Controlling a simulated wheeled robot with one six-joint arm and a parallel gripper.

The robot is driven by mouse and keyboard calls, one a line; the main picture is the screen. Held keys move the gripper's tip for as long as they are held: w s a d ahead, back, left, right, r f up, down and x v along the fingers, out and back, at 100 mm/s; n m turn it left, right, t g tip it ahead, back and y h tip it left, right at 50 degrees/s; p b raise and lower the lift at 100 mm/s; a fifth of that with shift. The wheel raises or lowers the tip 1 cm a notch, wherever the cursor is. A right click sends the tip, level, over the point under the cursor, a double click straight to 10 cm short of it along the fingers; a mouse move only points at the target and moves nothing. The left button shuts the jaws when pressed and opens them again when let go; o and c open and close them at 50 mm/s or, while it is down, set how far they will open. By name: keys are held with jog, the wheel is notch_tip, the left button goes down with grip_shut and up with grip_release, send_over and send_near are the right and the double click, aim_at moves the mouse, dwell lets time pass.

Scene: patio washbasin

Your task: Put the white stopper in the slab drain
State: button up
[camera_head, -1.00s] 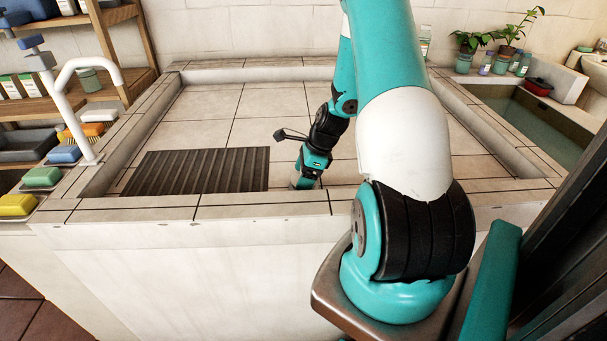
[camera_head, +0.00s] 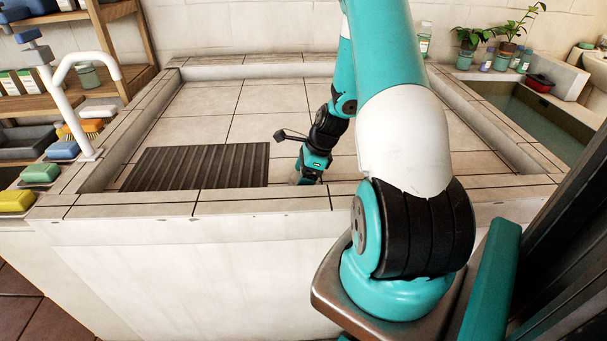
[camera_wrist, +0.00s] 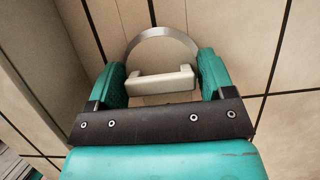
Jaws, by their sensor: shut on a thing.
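The white stopper (camera_wrist: 160,82) shows in the wrist view as a pale bar-shaped grip between my fingers. My gripper (camera_wrist: 163,78) is shut on this grip, one teal finger at each end. A curved metal rim, the slab drain (camera_wrist: 163,32), shows just beyond the stopper on the tiled floor. Its near part is hidden by the stopper and my gripper, so I cannot tell whether the stopper is seated in it or above it. In the head view my gripper (camera_head: 306,179) points down inside the tiled basin, close behind its front wall, which hides the fingertips and stopper.
A dark ribbed mat (camera_head: 196,167) lies left of my gripper. The basin's front wall (camera_head: 190,204) is close to my gripper. A white tap (camera_head: 80,110) and several soaps and brushes stand at the left. The basin floor behind is clear.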

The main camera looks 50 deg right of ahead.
jog(key=shift+r, duration=0.15)
jog(key=shift+r+p, duration=0.5)
jog(key=shift+p, duration=0.15)
jog(key=shift+r+p, duration=0.2)
jog(key=shift+p, duration=0.2)
jog(key=shift+f+b, duration=0.45)
jog(key=shift+f, duration=0.45)
dwell(0.6)
jog(key=o, duration=0.6)
jog(key=shift+o, duration=0.2)
jog(key=shift+r, duration=0.1)
jog(key=p+v, duration=0.9)
jog(key=v, duration=0.2)
